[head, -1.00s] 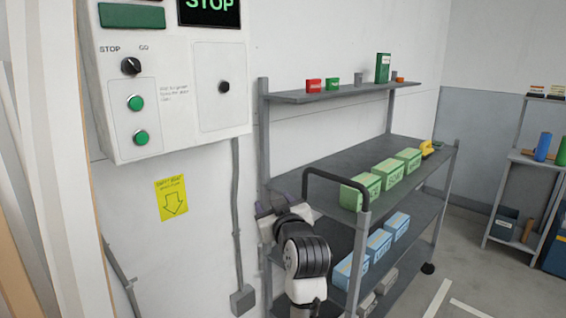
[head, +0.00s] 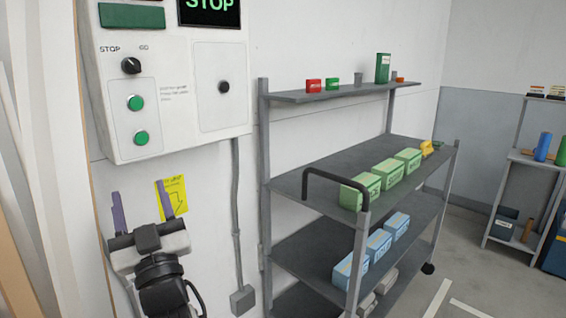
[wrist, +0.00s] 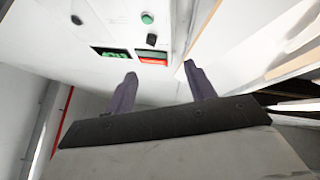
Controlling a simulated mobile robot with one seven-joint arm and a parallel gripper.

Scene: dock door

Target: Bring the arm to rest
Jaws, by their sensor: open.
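My gripper (head: 142,212) is at the lower left of the head view, below the control box and in front of the white wall. Its two purple fingers point up and stand wide apart, with nothing between them. In the wrist view the open fingers (wrist: 160,88) point toward the control box. The control box (head: 185,140) hangs on the wall with a knob, two green buttons (head: 136,103) and a display (head: 210,8) reading STOP. The gripper appears apart from the box. One finger partly covers the yellow arrow label (head: 180,188).
A grey shelf cart (head: 290,185) stands to the right, with green boxes (head: 386,174) and blue boxes (head: 378,243) on its shelves. A conduit (head: 236,200) runs down the wall between box and cart. Another shelf (head: 515,185) stands at the far right. Floor is visible between them.

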